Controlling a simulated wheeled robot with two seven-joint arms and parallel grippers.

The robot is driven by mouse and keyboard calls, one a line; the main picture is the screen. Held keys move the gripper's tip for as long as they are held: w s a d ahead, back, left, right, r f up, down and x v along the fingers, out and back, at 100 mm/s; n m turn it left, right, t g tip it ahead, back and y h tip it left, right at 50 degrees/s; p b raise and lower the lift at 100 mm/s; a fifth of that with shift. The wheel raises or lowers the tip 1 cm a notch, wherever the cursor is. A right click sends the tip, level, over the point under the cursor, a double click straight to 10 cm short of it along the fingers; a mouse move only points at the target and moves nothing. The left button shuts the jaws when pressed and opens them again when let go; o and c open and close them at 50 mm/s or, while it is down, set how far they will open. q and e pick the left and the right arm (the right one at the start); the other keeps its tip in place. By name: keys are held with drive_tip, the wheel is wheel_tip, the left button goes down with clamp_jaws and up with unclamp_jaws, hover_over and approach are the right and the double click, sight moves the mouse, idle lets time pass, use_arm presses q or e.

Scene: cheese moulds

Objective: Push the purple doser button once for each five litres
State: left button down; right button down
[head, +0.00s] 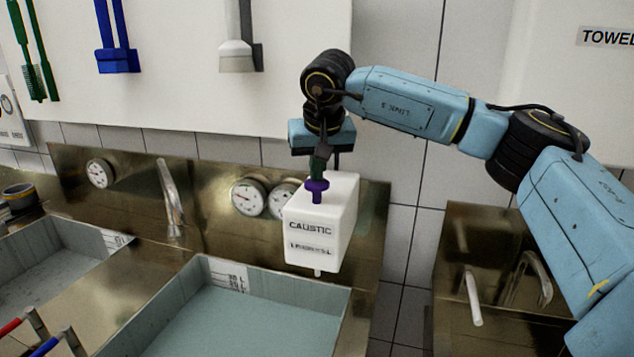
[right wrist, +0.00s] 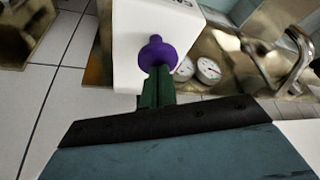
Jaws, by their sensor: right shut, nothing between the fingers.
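The purple doser button (head: 316,190) sits on top of the white doser box (head: 322,225) labelled CAUSTIC, mounted at the back wall. My right gripper (head: 318,172) is shut and empty, pointing down with its dark green fingertips right at the top of the button. In the right wrist view the button (right wrist: 157,52) is just beyond the fingertips (right wrist: 157,82); they look to be touching or nearly touching it. I cannot tell whether the button is pressed in. A sink basin (head: 208,310) with a level scale (head: 228,276) and bluish-grey liquid lies below the doser. My left gripper is not in view.
Several round gauges (head: 249,197) and a steel tap (head: 170,200) are on the metal backsplash. Another basin (head: 60,262) is at the left. Brushes (head: 118,58) hang on the white board above. Red and blue handles (head: 48,346) show at the lower left.

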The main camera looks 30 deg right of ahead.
sight(316, 183)
drive_tip(key=shift+f+b, duration=0.5)
drive_tip(key=shift+f, duration=0.65)
wheel_tip(316, 183, up, 7)
drive_tip(key=p, duration=0.6)
drive_tip(key=shift+r+p, duration=0.15)
drive_tip(key=shift+p, duration=0.2)
drive_tip(key=shift+a, duration=0.1)
